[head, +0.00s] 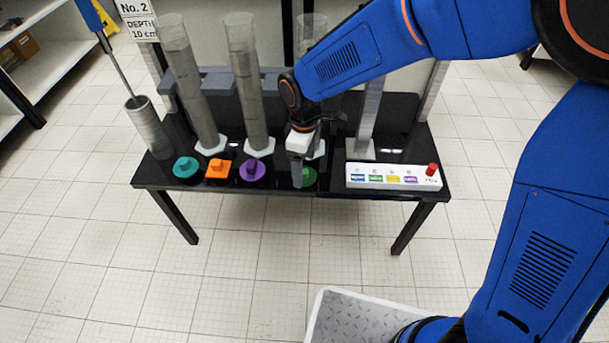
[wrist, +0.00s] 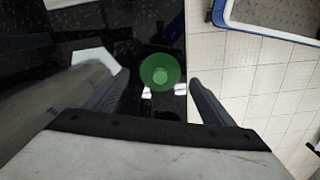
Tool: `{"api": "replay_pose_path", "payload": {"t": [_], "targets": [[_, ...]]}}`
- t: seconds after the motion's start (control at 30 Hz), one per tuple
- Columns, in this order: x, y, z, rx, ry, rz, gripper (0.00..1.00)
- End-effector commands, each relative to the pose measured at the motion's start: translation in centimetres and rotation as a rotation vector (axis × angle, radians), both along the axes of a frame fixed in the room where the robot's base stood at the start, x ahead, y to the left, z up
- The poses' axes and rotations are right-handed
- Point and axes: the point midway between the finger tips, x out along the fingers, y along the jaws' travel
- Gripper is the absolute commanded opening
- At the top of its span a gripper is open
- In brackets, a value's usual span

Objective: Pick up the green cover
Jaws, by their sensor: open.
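The green cover (head: 309,176) lies on the black table near its front edge, partly hidden behind my gripper in the head view. In the wrist view the green cover (wrist: 160,72) is a round disc with a small raised knob, ahead of and between the fingers. My gripper (head: 298,183) points down over the table beside the cover. In the wrist view my gripper (wrist: 155,92) is open, with nothing between its fingers. Whether the fingers are level with the cover cannot be told.
Purple (head: 252,171), orange (head: 219,170) and teal (head: 186,167) covers sit to the left. Clear cylinders (head: 247,90) stand behind, one close to my gripper. A control panel (head: 392,177) with a red button lies right. A grey bin (head: 350,318) stands on the floor in front.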

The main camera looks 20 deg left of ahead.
Motion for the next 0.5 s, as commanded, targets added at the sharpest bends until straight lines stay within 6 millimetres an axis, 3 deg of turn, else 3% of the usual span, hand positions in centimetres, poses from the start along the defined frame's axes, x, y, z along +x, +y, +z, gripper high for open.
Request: {"api": "replay_pose_path", "payload": {"t": [0.2, 0.47, 0.5], "targets": [[-0.1, -0.1, -2.3, -0.001, 0.001, 0.000, 0.78], [0.0, -0.1, -2.6, 0.000, 0.000, 0.000, 0.78], [0.0, -0.1, -2.6, 0.000, 0.000, 0.000, 0.73]]}}
